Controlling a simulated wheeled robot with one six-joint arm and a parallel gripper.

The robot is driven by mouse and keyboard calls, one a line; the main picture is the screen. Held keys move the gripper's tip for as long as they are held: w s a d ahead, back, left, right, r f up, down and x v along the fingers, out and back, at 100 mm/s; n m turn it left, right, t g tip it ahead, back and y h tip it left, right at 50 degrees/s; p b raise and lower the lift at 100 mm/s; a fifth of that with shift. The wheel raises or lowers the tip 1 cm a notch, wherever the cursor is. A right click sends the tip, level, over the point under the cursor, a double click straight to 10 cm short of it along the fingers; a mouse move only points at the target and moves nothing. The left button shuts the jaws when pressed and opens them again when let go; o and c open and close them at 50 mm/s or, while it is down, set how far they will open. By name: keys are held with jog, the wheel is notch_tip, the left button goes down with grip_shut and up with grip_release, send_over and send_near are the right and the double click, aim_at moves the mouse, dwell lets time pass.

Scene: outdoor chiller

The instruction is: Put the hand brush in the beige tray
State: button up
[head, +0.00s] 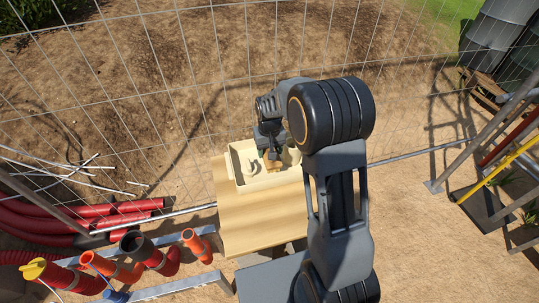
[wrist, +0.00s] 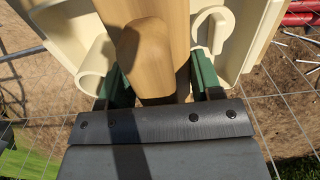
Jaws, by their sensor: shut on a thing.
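The hand brush (wrist: 150,50) shows in the wrist view as a light brown wooden piece between the green fingers of my gripper (wrist: 160,88). My gripper is shut on it. In the head view a small brown part of the brush (head: 273,164) shows below my gripper (head: 272,152), over the beige tray (head: 268,182). The tray stands on a wooden table, and its walls (wrist: 252,35) also show in the wrist view. I cannot tell whether the brush touches the tray floor. The brush's bristles are not visible.
A cream object (head: 253,168) lies in the tray left of the brush, and another (head: 291,157) to its right. The wooden table top (head: 255,215) is bare in front. A wire fence stands behind. Red and orange pipes (head: 150,254) are at the left.

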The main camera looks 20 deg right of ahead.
jog(key=w+f, duration=0.1)
jog(key=f, duration=0.1)
jog(key=w+d+f, duration=0.1)
jog(key=w+f, duration=0.2)
jog(key=f, duration=0.1)
jog(key=shift+w+d, duration=0.25)
jog(key=shift+w, duration=0.15)
jog(key=shift+f, duration=1.45)
jog(key=shift+f, duration=0.15)
jog(key=o, duration=0.9)
